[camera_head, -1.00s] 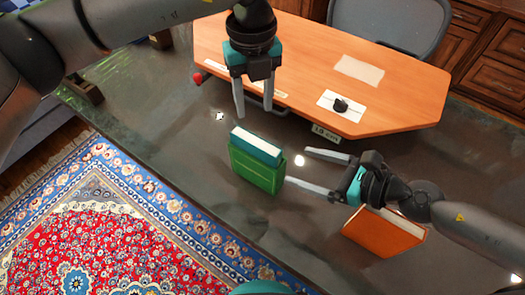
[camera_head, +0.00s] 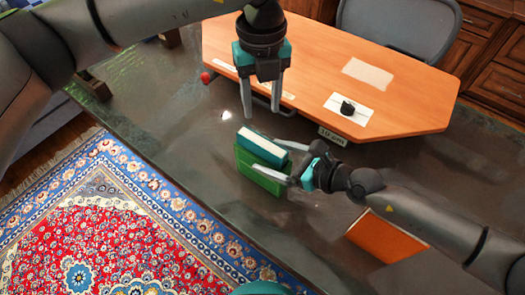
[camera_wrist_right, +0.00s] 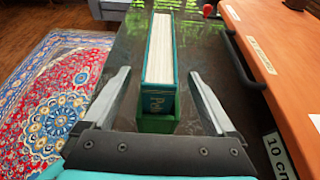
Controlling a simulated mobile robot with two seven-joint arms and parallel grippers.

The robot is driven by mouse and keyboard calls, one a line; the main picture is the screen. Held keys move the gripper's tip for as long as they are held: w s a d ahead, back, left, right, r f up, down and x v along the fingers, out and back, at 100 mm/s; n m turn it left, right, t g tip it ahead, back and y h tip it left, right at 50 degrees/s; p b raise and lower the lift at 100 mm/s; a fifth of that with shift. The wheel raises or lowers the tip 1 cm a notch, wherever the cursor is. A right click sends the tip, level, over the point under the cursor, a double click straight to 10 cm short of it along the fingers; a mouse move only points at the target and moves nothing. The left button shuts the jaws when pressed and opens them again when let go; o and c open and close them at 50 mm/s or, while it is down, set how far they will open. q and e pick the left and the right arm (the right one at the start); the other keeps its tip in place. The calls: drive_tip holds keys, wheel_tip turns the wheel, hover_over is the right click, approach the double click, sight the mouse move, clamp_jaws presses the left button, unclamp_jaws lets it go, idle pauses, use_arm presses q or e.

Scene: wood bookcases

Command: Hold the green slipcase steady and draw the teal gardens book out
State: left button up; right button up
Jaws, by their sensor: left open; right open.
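The green slipcase (camera_head: 257,171) stands on the dark table, with the teal book (camera_head: 249,141) in it and sticking out past its top, pages showing. My right gripper (camera_head: 279,158) is open at the right end of the slipcase. In the right wrist view, the teal book (camera_wrist_right: 158,97) and the slipcase (camera_wrist_right: 157,125) lie between its open fingers (camera_wrist_right: 158,90), with gaps on both sides. My left gripper (camera_head: 262,110) is open and points down, above and behind the book, empty.
An orange book or case (camera_head: 386,237) stands at the right, below my right arm. A patterned rug (camera_head: 110,240) covers the floor at lower left.

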sight(259, 140)
drive_tip(key=shift+x, duration=1.75)
clamp_jaws()
use_arm(q)
drive_tip(key=shift+o, duration=1.6)
drive_tip(key=shift+n, duration=0.5)
drive_tip(key=f+n, duration=0.2)
drive_tip(key=f, duration=0.2)
drive_tip(key=f+n, duration=0.2)
drive_tip(key=f, duration=0.2)
drive_tip(key=f+n, duration=0.2)
drive_tip(key=f, duration=0.2)
drive_tip(key=shift+w+a+f, duration=0.15)
drive_tip(key=shift+w+a, duration=0.05)
drive_tip(key=shift+a, duration=0.15)
drive_tip(key=shift+c, duration=0.3)
